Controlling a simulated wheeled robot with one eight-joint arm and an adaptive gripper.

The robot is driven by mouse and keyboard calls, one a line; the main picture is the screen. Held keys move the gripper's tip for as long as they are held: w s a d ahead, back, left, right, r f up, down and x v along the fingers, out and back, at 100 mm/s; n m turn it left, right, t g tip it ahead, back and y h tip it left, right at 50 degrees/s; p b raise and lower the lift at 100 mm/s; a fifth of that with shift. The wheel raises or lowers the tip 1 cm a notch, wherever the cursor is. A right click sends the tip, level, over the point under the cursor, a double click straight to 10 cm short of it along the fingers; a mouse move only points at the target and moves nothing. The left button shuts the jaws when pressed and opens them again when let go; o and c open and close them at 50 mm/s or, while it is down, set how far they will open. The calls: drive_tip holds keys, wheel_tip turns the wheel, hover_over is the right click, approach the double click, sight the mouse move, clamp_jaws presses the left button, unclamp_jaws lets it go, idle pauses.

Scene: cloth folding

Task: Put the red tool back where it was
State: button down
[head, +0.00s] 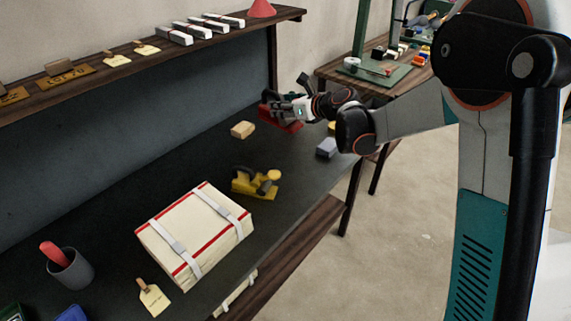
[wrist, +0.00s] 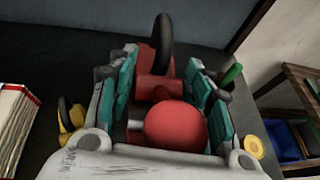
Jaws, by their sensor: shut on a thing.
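The red tool (head: 288,126) looks like a hand plane with a round red knob and a dark curved handle. In the head view it is at the far right end of the dark workbench (head: 214,150). My gripper (head: 272,104) is shut on it. In the wrist view the red tool (wrist: 175,125) sits between the teal finger pads of my gripper (wrist: 163,95), its handle pointing away. I cannot tell whether its base touches the bench.
A wooden block (head: 243,130), a grey-blue block (head: 326,147) and a yellow plane (head: 256,182) lie near the gripper. A strapped cream stack (head: 195,232), a cup (head: 71,269) and a tag (head: 153,299) lie nearer. A shelf (head: 130,66) runs above. A second table (head: 340,72) stands behind.

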drive_tip(key=shift+w+d+f, duration=0.2)
drive_tip(key=shift+w+f, duration=0.05)
wheel_tip(320, 180, down, 20)
drive_tip(key=b, duration=0.7)
drive_tip(key=shift+r, duration=0.25)
drive_tip(key=shift+f, duration=0.1)
drive_tip(key=c, duration=0.8)
unclamp_jaws()
